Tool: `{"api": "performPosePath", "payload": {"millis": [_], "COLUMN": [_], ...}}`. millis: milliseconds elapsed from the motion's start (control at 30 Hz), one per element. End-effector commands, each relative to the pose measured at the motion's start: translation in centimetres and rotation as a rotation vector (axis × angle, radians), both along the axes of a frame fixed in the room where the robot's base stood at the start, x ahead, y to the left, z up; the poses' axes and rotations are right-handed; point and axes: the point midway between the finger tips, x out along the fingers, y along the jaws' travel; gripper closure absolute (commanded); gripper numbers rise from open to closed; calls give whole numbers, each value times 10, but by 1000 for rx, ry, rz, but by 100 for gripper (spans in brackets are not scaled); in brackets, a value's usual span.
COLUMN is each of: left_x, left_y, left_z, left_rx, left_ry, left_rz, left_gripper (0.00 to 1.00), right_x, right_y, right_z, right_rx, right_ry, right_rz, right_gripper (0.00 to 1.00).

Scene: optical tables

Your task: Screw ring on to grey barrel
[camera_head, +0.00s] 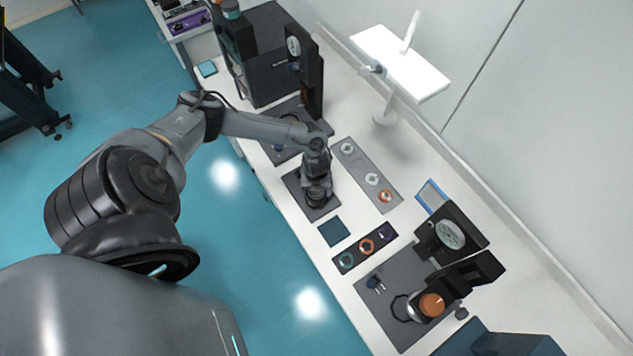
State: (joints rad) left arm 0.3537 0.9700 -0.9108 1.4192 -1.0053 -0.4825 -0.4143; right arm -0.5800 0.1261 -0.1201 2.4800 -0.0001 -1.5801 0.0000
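My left arm comes in from the left, and its gripper (317,192) points down over a small dark mat (327,207). The gripper covers most of what stands there, and I cannot make out a grey barrel or whether the fingers are open or shut. A grey tray (359,163) to its right carries pale rings (347,148) (371,179) and an orange-brown ring (386,196). A dark tray (356,255) below holds a green ring (346,260), an orange ring (366,246) and a purple ring (384,232). My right gripper is not in view.
Tall black equipment (268,55) stands behind the arm. A white lamp (402,62) stands at the back edge. A black device with an orange knob (431,304) is at the lower right. A small dark blue pad (333,231) lies between mat and dark tray.

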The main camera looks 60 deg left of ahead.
Motion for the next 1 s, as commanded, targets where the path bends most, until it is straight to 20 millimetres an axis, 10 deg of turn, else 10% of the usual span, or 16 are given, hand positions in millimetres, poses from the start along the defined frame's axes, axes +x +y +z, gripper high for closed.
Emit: {"api": "performPosePath", "payload": {"millis": [533, 1000], "left_x": [0, -1], "left_y": [1, 1], "left_z": [-4, -1], "left_rx": [3, 2], "left_ry": [0, 3], "left_rz": [-678, -789], "left_gripper": [65, 65], "right_x": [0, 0], "right_y": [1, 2], "right_z": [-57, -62], "right_rx": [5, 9], "right_ry": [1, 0], "right_rz": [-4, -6], "right_gripper": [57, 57]}}
